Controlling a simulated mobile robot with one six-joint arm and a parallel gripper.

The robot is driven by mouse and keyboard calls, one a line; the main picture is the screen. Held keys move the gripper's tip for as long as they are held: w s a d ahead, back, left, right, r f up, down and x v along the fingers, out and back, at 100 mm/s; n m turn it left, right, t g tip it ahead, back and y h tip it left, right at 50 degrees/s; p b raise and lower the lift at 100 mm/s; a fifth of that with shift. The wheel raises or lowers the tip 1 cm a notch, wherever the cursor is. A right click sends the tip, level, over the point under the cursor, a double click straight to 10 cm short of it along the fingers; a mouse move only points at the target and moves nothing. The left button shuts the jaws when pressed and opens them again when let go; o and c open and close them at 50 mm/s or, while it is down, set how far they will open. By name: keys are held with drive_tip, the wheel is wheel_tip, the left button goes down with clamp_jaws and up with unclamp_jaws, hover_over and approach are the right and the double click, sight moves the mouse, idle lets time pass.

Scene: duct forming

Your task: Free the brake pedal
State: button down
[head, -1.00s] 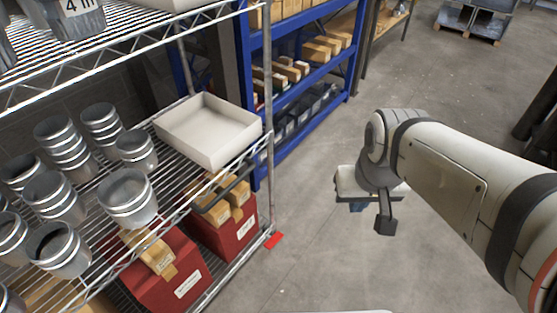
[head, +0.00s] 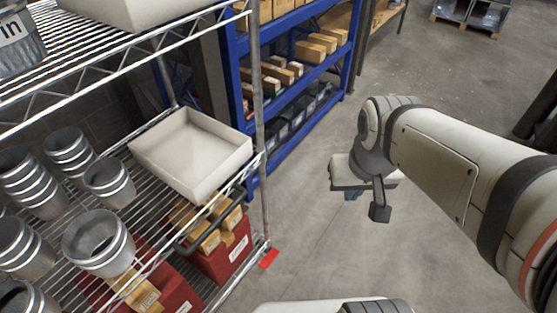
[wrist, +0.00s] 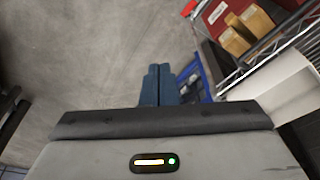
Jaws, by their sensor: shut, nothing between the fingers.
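A small red pedal (head: 268,259) sits low at the foot of the wire rack's near right post, just above the floor. A red piece in the wrist view (wrist: 189,8), at the top edge beside the rack, looks like the same pedal. I cannot tell whether it is pressed or raised. My gripper (wrist: 157,70) has blue fingers that are together with nothing between them. In the head view the gripper (head: 352,195) hangs over open floor, right of the pedal and apart from it, mostly hidden by my wrist.
The wire rack (head: 262,130) holds metal duct pieces (head: 98,243), a white tray (head: 190,155), cartons (head: 203,232) and red boxes (head: 228,252). A dark bar (head: 213,224) runs along its edge. A blue shelf (head: 345,50) stands behind. The floor between rack and arm is clear.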

drive_tip(key=w+a+f+m+g+y+b, duration=0.1)
drive_tip(key=w+a+f+m+y+b, duration=0.45)
drive_tip(key=f, duration=0.95)
drive_tip(key=w+f+m+g+y+b, duration=0.25)
drive_tip(key=w+f+b, duration=0.6)
drive_tip(key=f, duration=0.75)
drive_tip(key=w+a+f+m+y+b, duration=0.25)
drive_tip(key=w+f+m+b, duration=0.25)
drive_tip(key=w+f, duration=0.7)
drive_tip(key=s+d+f+m+t+b, duration=0.1)
drive_tip(key=s+f+m+t+b, duration=0.1)
drive_tip(key=f, duration=1.4)
drive_tip(key=s+d+f+m+t+y+b, duration=0.1)
drive_tip(key=f+m+b, duration=0.4)
drive_tip(key=f, duration=1.1)
drive_tip(key=s+d+f+m+t+b, duration=0.1)
drive_tip(key=s+f+m+t+b, duration=0.2)
drive_tip(key=f, duration=1.3)
drive_tip(key=m+t, duration=0.2)
drive_tip(key=m, duration=0.2)
drive_tip(key=shift+s+f, duration=0.15)
drive_tip(key=shift+f, duration=0.25)
drive_tip(key=shift+t+y, duration=0.25)
